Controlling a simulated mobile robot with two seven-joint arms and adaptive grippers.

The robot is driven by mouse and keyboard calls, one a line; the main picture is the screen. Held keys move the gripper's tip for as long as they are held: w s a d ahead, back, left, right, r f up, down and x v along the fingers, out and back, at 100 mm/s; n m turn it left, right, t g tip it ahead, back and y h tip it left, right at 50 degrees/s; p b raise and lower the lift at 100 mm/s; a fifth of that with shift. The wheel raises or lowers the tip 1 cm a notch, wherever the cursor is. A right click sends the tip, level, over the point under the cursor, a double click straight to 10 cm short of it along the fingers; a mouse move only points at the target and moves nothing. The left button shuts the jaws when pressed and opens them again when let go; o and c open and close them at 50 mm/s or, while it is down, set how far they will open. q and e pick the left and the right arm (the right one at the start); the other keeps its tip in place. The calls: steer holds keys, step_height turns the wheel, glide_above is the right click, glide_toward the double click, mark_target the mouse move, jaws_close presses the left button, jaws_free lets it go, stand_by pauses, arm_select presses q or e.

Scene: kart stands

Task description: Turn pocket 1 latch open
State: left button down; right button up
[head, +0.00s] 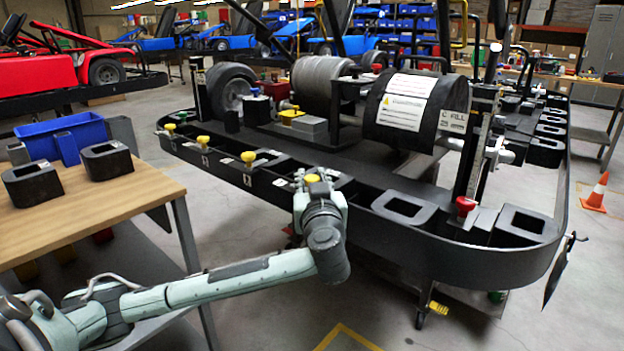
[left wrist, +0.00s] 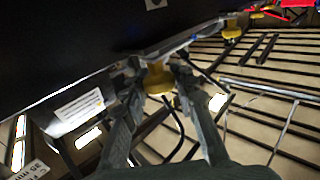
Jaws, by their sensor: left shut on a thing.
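The black kart frame (head: 400,242) has a row of yellow latch knobs along its near rail. The nearest yellow latch knob (head: 312,178) sits at my left gripper (head: 316,187), whose fingers are shut on it. In the left wrist view this yellow knob (left wrist: 157,80) shows between the two fingertips of my left gripper (left wrist: 158,75). Other yellow knobs (head: 248,157), (head: 203,140) and (head: 169,127) stand further left along the rail, apart from the gripper. The number label by the held knob is hidden or too small to read. My right gripper is not in view.
A wooden table (head: 100,205) at left bears two black blocks (head: 107,160) and (head: 32,184) and a blue bin (head: 62,135). A red knob (head: 465,205) stands on the frame at right. An orange cone (head: 596,192) stands on the floor at far right.

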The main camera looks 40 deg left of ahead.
arm_select(q)
steer(key=shift+r, duration=0.15)
steer(key=c, duration=1.2)
jaws_free()
steer(key=shift+s+d, duration=0.1)
steer(key=v, duration=1.1)
steer(key=shift+s+d, duration=0.25)
